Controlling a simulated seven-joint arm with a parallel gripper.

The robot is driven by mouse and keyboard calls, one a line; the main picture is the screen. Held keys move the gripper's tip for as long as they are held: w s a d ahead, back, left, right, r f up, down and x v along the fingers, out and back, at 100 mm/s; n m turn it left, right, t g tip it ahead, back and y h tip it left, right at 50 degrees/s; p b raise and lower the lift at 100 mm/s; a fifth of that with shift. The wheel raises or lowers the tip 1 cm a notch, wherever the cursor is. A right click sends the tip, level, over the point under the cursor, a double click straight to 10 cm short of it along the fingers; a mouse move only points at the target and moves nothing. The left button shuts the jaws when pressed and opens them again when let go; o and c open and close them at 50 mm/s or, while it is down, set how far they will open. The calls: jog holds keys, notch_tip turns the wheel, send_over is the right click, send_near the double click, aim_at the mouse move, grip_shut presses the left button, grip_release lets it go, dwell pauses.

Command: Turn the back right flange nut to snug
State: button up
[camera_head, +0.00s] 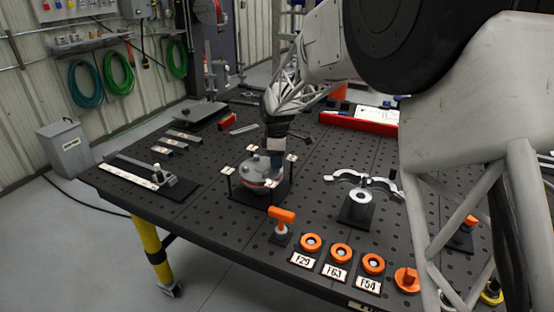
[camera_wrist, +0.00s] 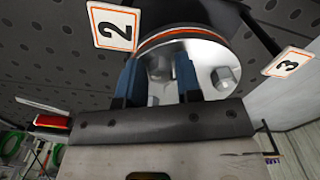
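The round metal flange (camera_head: 255,175) with an orange ring stands on a dark plate in the middle of the bench. White number tags surround it. My gripper (camera_head: 275,155) points down over its back right part. In the wrist view the flange (camera_wrist: 190,50) fills the top middle. My gripper (camera_wrist: 158,72) has two blue fingers standing apart, with bright metal showing between them. Whether they touch a nut is not clear. One flange nut (camera_wrist: 225,77) shows clear of the fingers, to their right. The back right nut is not clearly seen in the head view.
Tag 2 (camera_wrist: 114,26) and tag 3 (camera_wrist: 290,62) stand on posts close beside the fingers. An orange-handled tool (camera_head: 281,215) stands in front of the flange. Several orange rings lie at the front edge. A silver clamp fixture (camera_head: 360,195) stands to the right.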

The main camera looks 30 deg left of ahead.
grip_shut()
jog(key=shift+s+m, duration=0.1)
jog(key=shift+m, duration=2.2)
jog(key=shift+o, duration=1.9)
grip_release()
